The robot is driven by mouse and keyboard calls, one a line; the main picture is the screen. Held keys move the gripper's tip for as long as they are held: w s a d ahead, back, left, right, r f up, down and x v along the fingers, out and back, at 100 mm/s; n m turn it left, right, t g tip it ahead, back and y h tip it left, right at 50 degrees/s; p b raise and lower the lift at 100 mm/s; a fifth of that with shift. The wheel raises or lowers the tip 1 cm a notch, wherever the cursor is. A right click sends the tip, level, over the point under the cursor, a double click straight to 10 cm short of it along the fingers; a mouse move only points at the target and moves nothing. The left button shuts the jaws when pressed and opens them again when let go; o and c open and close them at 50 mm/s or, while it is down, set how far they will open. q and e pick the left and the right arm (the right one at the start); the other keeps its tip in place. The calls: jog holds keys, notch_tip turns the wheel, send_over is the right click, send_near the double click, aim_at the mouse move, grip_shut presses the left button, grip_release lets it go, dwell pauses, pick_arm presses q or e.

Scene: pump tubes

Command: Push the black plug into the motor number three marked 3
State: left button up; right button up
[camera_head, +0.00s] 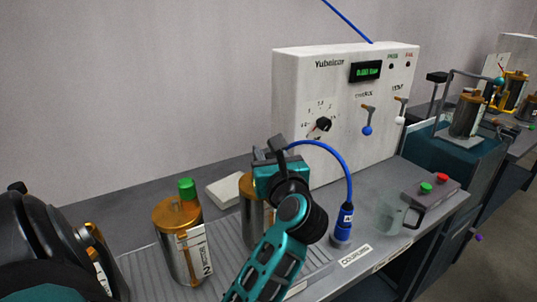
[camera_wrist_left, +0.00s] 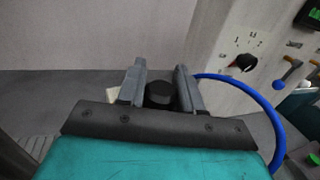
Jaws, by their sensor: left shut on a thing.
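My left gripper (camera_head: 271,154) is in the middle of the head view, shut on a dark object that appears to be the black plug (camera_wrist_left: 160,95). In the left wrist view the plug sits between the two grey fingers (camera_wrist_left: 160,75). A metal motor with a gold top (camera_head: 247,211) stands directly behind and below the gripper. The gripper and arm hide most of it, including any number, so I cannot tell whether it is motor 3 or whether the plug touches it. Motor 2 (camera_head: 181,245), with a green plug (camera_head: 187,187) on top, stands to its left. My right gripper is not in view.
A blue cable (camera_head: 345,168) arcs to a blue coupling (camera_head: 342,226) on the bench. A white test box (camera_head: 300,90) with knob and levers stands behind. A clear mug (camera_head: 396,218) and a button box (camera_head: 433,190) are at right. Another motor (camera_head: 100,272) is partly hidden at left.

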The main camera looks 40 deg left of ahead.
pick_arm(q)
jog(key=shift+f, duration=0.2)
jog(key=o, duration=1.1)
jog(key=shift+f, duration=0.1)
jog(key=shift+o, duration=0.2)
jog(key=shift+f, duration=0.1)
